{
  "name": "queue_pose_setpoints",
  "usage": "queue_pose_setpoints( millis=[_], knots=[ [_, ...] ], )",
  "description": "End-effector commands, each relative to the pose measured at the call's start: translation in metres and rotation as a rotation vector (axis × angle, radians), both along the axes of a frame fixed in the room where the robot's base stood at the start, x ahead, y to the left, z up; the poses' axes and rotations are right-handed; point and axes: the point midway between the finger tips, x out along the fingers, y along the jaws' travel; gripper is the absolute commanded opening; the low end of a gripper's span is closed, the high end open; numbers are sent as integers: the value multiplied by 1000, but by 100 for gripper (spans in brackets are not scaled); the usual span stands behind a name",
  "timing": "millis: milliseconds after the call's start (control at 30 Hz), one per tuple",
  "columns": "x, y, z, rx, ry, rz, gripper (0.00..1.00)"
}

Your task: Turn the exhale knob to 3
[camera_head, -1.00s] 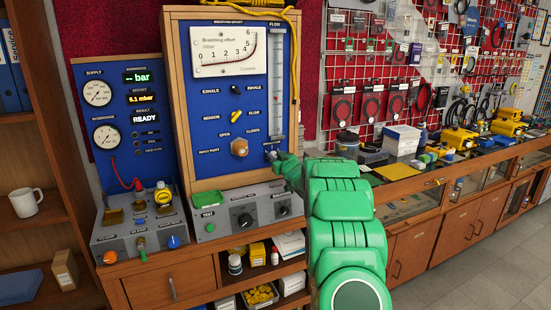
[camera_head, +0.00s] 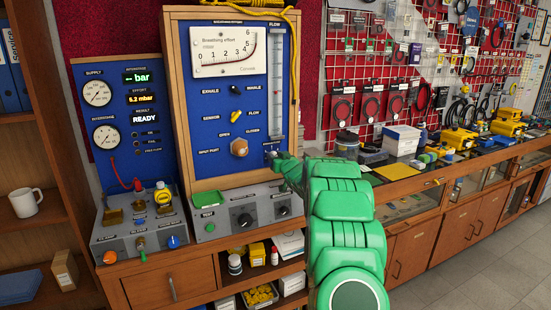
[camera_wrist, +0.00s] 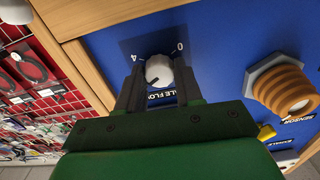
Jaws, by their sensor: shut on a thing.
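The knob is a small white round knob (camera_wrist: 158,71) on the blue panel (camera_wrist: 225,30) in the wrist view. Printed marks 4 and 0 stand on either side of it. A label reading about "ALE FLO" shows below it, its start hidden. My gripper (camera_wrist: 158,82) is shut on the knob, with one dark finger on each side. I cannot make out a pointer on the knob. In the head view, my green gripper (camera_head: 278,160) is at the lower right of the blue panel and covers most of the knob.
A copper hex port (camera_head: 239,148) sticks out left of my gripper, and a grey box with dark knobs (camera_head: 244,220) stands below it. A flow tube (camera_head: 276,85) runs up the panel above. The left console's display (camera_head: 141,99) reads about 5.2 mbar.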

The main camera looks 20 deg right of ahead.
Motion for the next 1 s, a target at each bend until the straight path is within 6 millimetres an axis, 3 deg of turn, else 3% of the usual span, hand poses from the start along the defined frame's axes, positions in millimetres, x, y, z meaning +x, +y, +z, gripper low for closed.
queue_pose_setpoints(
  millis=[33,200,633,1000],
  knots=[
    [0,0,-4,1,7,-1,38],
    [0,0,-3,0,5,0,61],
    [-7,0,-1,1,3,-1,61],
    [-47,0,1,0,0,0,61]
  ],
)
